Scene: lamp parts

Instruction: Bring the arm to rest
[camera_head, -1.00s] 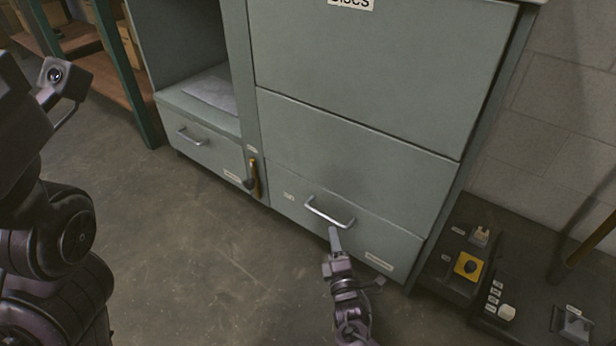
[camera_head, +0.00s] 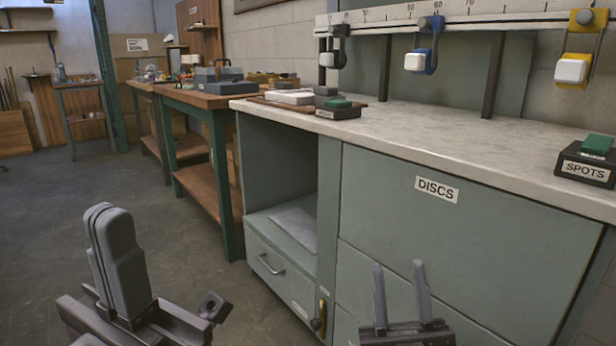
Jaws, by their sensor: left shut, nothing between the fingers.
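My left gripper (camera_head: 122,262) is at the lower left, pointing up. Its two thick grey fingers lie together, with nothing between them. My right gripper (camera_head: 400,290) is at the lower middle, in front of the cabinet. Its two thin fingers point up and stand apart, with nothing visible between them. Neither gripper is seen touching anything. The wrists and most of both arms are below the picture.
A grey-green cabinet (camera_head: 455,240) labelled DISCS stands in front, under a pale worktop (camera_head: 450,145). Its left side has an open bay above a shut drawer (camera_head: 275,270). A SPOTS block (camera_head: 588,165) sits at right. Wooden benches (camera_head: 205,97) stand behind left. Floor at left is clear.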

